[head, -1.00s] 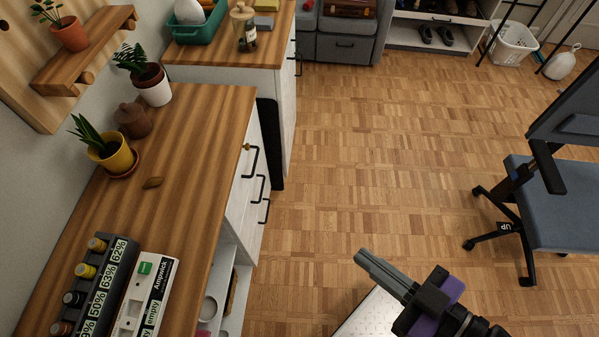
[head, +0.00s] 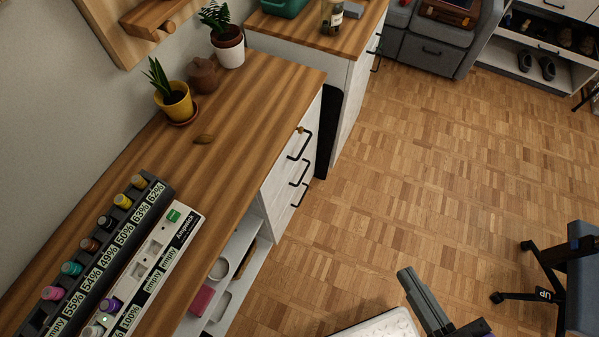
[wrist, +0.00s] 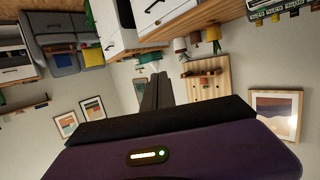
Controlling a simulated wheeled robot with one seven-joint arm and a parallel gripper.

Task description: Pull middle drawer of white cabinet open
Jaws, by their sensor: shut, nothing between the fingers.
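The white cabinet (head: 279,187) stands under the wooden desk top, with its drawer fronts facing right. Three black bar handles show one below another. The middle drawer's handle (head: 300,171) lies between the top and bottom ones, and all the drawers look shut. My gripper (head: 406,274) is shut and empty, over the floor to the lower right of the cabinet and well apart from the handles. In the wrist view its shut fingers (wrist: 156,90) point towards the wall, and the room appears upside down.
A bottle rack (head: 91,258) and a white box (head: 184,230) lie on the desk. Potted plants stand farther back. Open shelves (head: 228,281) lie below, nearer than the drawers. A blue office chair (head: 582,270) stands at the right. The floor between is clear.

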